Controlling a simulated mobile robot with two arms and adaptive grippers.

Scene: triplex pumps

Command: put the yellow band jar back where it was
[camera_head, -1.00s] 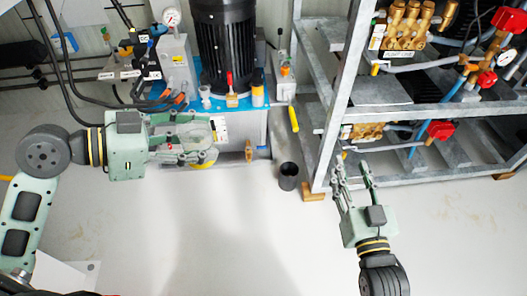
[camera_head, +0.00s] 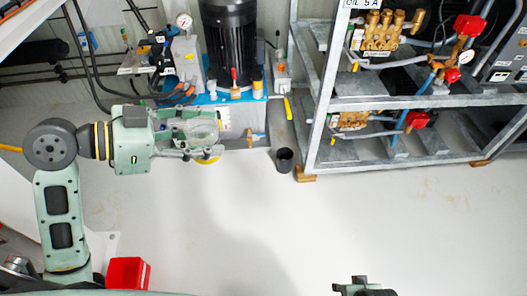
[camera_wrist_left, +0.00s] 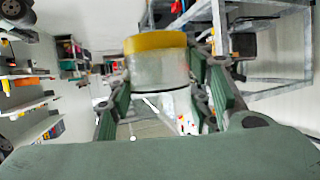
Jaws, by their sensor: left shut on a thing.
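My left gripper (camera_head: 208,134) is shut on the yellow band jar (camera_head: 204,130), a clear jar. The jar is held off the floor, in front of the blue-topped pump unit. In the left wrist view the jar (camera_wrist_left: 160,70) sits between the two fingers, its yellow band (camera_wrist_left: 156,42) at the top of the picture. My right gripper (camera_head: 358,286) shows only in part at the bottom edge of the head view. Its fingers cannot be made out.
The blue-topped unit (camera_head: 215,99) carries a black motor (camera_head: 229,45) and small bottles. A dark cup (camera_head: 284,160) stands on the floor beside a grey metal rack (camera_head: 315,110) with brass pumps. A red box (camera_head: 127,273) is at the lower left. The middle floor is clear.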

